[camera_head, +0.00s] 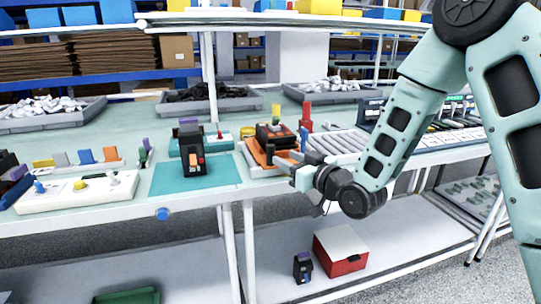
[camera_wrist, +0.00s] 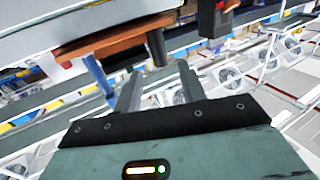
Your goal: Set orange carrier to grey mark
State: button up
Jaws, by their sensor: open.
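The orange carrier (camera_head: 256,157) sits at the left end of the roller conveyor, with a dark block on top. My gripper (camera_head: 286,159) is at the carrier's right front side, its arm reaching in from the right. In the wrist view, the orange carrier (camera_wrist: 108,45) shows at upper left, beyond my open gripper (camera_wrist: 158,84). A blue post (camera_wrist: 98,80) and a dark peg (camera_wrist: 157,47) stand near the fingers. Nothing clearly shows between the fingers, and I cannot tell whether they touch anything. I cannot make out the grey mark in either view.
The rollers (camera_head: 345,143) run right from the carrier. A red post (camera_head: 306,117) stands behind my gripper. A black device (camera_head: 191,150) stands on a teal mat (camera_head: 222,174) to the left. Grey bins (camera_head: 208,103) line the back. A red box (camera_head: 341,262) is on the lower shelf.

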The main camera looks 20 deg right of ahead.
aim_at(273, 152)
jog(key=x, duration=0.7)
jog(key=shift+w+a+p, duration=0.1)
jog(key=shift+w+p, duration=0.2)
jog(key=shift+c, duration=0.3)
grip_shut()
